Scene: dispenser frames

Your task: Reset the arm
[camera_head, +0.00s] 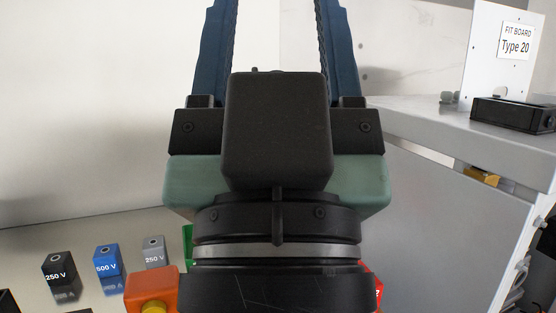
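My gripper (277,30) fills the middle of the head view, seen from behind. Its two blue fingers stand well apart and point up in the picture. Their tips are cut off by the top edge. Only the pale wall shows in the part of the gap that is visible, and I see nothing held there. The dark and green gripper body and the round wrist below it hide the centre of the scene.
A black 250 V block (59,269), a blue 500 V block (108,260) and a grey block (153,252) stand at lower left. An orange block (150,287) is near my wrist. A grey cabinet (430,195) at right bears a Type 20 board (507,75) and a black device (512,114).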

